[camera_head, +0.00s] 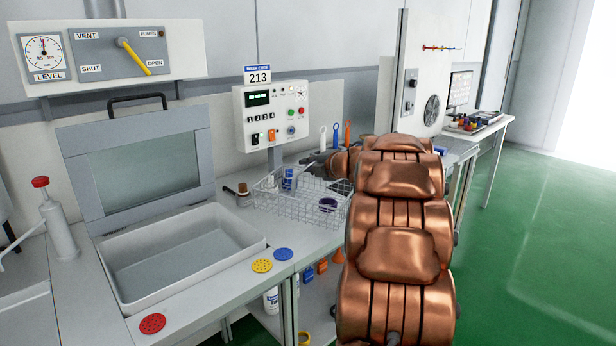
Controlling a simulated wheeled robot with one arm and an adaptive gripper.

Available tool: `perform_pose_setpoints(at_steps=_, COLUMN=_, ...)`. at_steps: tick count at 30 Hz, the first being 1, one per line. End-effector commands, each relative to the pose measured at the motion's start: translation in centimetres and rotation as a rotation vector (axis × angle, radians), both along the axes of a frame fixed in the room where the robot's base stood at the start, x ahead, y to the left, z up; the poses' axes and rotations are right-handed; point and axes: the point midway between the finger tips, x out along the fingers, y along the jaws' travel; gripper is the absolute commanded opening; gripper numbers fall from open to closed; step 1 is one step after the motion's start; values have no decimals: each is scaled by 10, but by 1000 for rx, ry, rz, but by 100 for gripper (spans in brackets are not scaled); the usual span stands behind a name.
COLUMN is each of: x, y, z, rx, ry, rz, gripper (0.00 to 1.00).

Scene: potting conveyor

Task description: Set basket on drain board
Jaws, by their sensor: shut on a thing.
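A wire basket (273,206) is at the bench's middle, left of my copper arm. A blue item (288,178) and a dark purple round item (328,204) show inside its mesh. My gripper (322,160) is at the basket's far right side, shut on the basket; my arm hides part of it, and the fingertips are hard to see. I cannot tell whether the basket touches the surface below. No surface is clearly marked as the drain board; a bare grey bench top (222,305) lies in front of the basin.
An open-lidded rectangular basin (255,246) stands left of the basket. Red (152,323), yellow (262,266) and blue (283,254) discs lie along the bench front. A control box (272,115) stands behind the basket. A small brown-topped jar (243,190) stands beside the basket.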

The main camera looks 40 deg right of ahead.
Motion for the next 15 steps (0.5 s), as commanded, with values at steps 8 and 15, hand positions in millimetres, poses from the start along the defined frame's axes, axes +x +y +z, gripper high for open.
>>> perform_pose_setpoints(at_steps=8, x=5, y=-4, z=-17, rx=4, ry=-2, rz=-2, gripper=0)
perform_pose_setpoints(at_steps=15, x=5, y=-4, z=-36, rx=4, ry=0, rz=-2, gripper=0)
